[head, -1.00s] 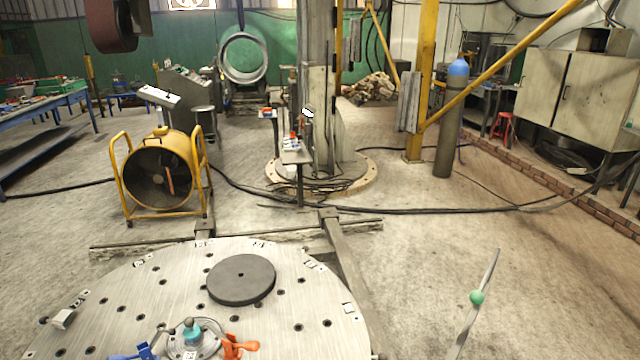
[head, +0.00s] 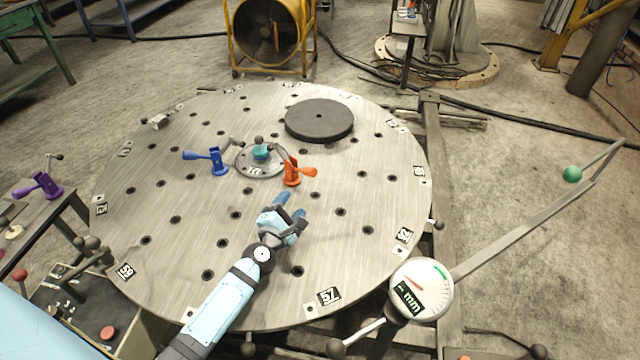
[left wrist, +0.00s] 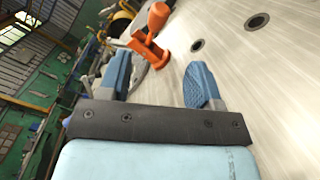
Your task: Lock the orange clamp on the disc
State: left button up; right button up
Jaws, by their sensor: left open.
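The orange clamp (head: 293,174) stands on the round metal table at the right edge of a small grey disc (head: 243,167), with its handle sticking out to the right. A teal knob (head: 260,152) sits at the disc's middle. A blue clamp (head: 211,160) stands at the disc's left. My left gripper (head: 291,214) is open and empty, just in front of the orange clamp and apart from it. In the left wrist view the orange clamp (left wrist: 148,42) shows beyond and between the open fingers (left wrist: 160,82). My right gripper is not in view.
The round table (head: 180,235) has many holes and numbered tags. A dark thick disc (head: 319,119) lies behind the clamps. A dial gauge (head: 421,289) with a long arm stands at the table's right front. A purple clamp (head: 42,187) is on a side bench at left.

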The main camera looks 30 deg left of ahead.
aim_at(309, 175)
pick_arm(q)
jog(key=shift+w+a+r, duration=0.1)
jog(key=shift+w, duration=0.3)
jog(key=w, duration=0.8)
jog(key=w+a, duration=0.1)
jog(key=w, duration=0.4)
jog(key=shift+b, duration=0.35)
